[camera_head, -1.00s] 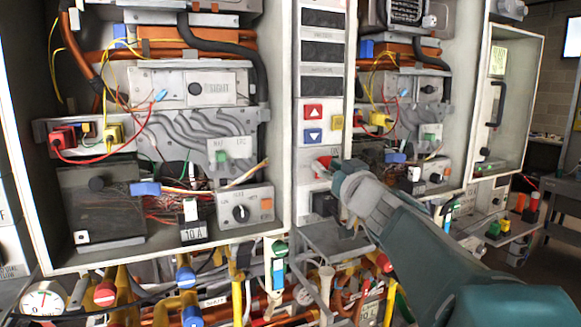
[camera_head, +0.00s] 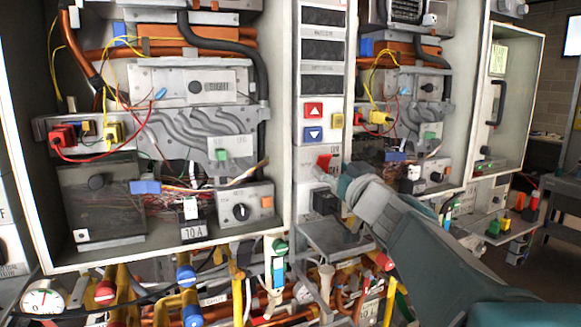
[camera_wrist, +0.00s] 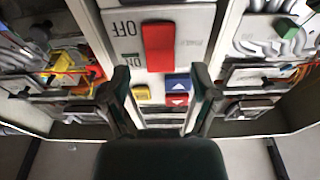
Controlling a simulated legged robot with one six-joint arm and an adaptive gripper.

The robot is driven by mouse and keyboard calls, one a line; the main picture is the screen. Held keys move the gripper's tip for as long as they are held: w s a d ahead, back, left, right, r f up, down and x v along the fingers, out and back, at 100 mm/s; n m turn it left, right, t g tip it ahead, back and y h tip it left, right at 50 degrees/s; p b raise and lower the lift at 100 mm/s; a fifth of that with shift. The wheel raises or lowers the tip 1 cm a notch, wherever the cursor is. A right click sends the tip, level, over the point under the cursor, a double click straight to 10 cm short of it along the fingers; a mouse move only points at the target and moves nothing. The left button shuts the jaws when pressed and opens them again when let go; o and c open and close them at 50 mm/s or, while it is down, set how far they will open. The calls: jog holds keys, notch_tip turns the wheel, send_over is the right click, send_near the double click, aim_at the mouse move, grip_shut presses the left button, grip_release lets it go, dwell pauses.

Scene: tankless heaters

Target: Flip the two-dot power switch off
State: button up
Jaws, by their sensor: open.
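A red power switch (camera_head: 324,162) sits on the narrow grey panel between the two open cabinets. In the wrist view the red switch (camera_wrist: 158,47) is large, with inverted OFF and ON labels to its left. I cannot make out two dots on it, nor tell which way it is tipped. My gripper (camera_head: 346,185) is just below and right of the switch in the head view. In the wrist view my gripper (camera_wrist: 162,82) is open and empty, its fingers apart on either side of the switch's line. It appears clear of the switch.
A red up button (camera_head: 313,110), a blue down button (camera_head: 313,134) and a yellow button (camera_head: 337,120) sit above the switch. A black block (camera_head: 325,202) is below it. Open cabinets with wiring flank the panel; a grey shelf (camera_head: 335,238) juts out underneath.

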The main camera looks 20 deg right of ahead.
jog(key=s, duration=0.4)
jog(key=s+f, duration=0.1)
jog(key=shift+s, duration=0.4)
jog(key=s+a+f+n+g+y, duration=0.1)
jog(key=s+a+f+g+y, duration=0.25)
jog(key=a+f, duration=0.4)
jog(key=s+a+f+n+g+y, duration=0.1)
jog(key=s+a+f+g+y, duration=0.1)
jog(key=a+f+g, duration=0.5)
jog(key=s+f+m+g+h, duration=0.2)
jog(key=s+f+h, duration=0.4)
jog(key=s+f, duration=0.5)
jog(key=shift+s+f+g, duration=0.25)
jog(key=shift+f+g, duration=0.1)
jog(key=shift+g, duration=0.4)
jog(key=shift+a, duration=0.1)
